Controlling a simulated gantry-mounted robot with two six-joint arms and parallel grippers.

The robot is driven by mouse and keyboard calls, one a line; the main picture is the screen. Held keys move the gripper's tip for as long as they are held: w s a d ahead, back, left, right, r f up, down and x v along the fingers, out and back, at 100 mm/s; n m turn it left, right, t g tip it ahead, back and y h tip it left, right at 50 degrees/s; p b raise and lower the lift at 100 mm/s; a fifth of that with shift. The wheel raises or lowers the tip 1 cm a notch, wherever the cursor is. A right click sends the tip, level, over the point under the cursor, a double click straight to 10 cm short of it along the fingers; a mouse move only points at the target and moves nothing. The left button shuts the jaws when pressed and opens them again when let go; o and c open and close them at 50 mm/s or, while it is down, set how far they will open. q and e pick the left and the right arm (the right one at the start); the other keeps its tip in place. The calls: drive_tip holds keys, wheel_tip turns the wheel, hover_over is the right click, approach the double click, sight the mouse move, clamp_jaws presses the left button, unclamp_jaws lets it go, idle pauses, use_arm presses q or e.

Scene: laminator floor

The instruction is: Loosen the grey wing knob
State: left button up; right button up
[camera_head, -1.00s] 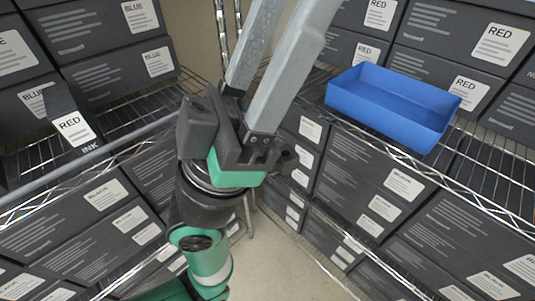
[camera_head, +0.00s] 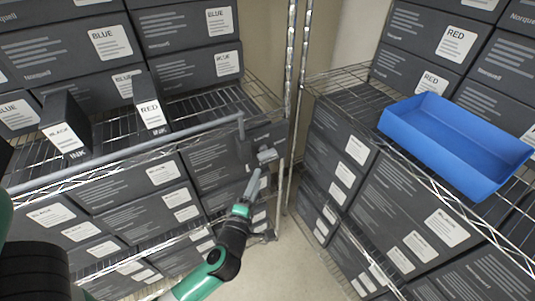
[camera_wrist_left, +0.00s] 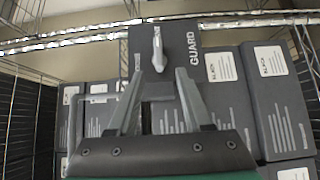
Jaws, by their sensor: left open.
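The grey wing knob (camera_wrist_left: 158,48) is upright on the face of a dark panel marked GUARD (camera_wrist_left: 196,62) in the left wrist view. In the head view the knob (camera_head: 267,155) is small, beside the end of a grey rail. My left gripper (camera_head: 255,185) is just below the knob in the head view. In the left wrist view its two grey fingers (camera_wrist_left: 159,78) are apart and empty. The knob appears beyond the tips and in line with the gap; whether they touch it I cannot tell. My right gripper is not in view.
A grey rail (camera_head: 130,155) runs along the left shelf front. Cartons marked RED (camera_head: 148,112) and BLACK (camera_head: 65,135) stand behind it. A blue bin (camera_head: 455,145) sits on the right shelf. Bare floor (camera_head: 270,260) shows between the racks.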

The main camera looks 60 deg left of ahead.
sight(266, 159)
use_arm(q)
drive_tip(key=b+x, duration=0.2)
drive_tip(key=x, duration=0.9)
drive_tip(key=shift+w+a+r, duration=0.1)
drive_tip(key=shift+w+a, duration=0.05)
clamp_jaws()
